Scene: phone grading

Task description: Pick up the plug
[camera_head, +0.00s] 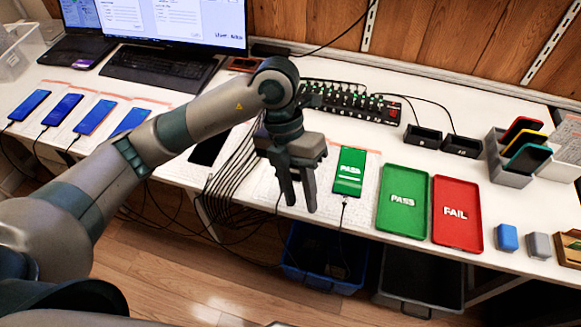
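My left gripper (301,205) hangs fingers-down near the table's front edge, left of a phone with a green PASS screen (349,172). Its two fingers are apart and I see nothing between them. A small plug (345,200) with a dark cable sits at the lower end of the green-screen phone, at the table edge. It is right of the fingers and not touching them. The cable drops from it over the edge. My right gripper is out of view.
Several cables (235,165) run over the table edge behind my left arm. A green PASS tray (403,200) and red FAIL tray (457,212) lie to the right. A hub with many ports (350,102) stands behind. Blue-screen phones (62,110) lie at left.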

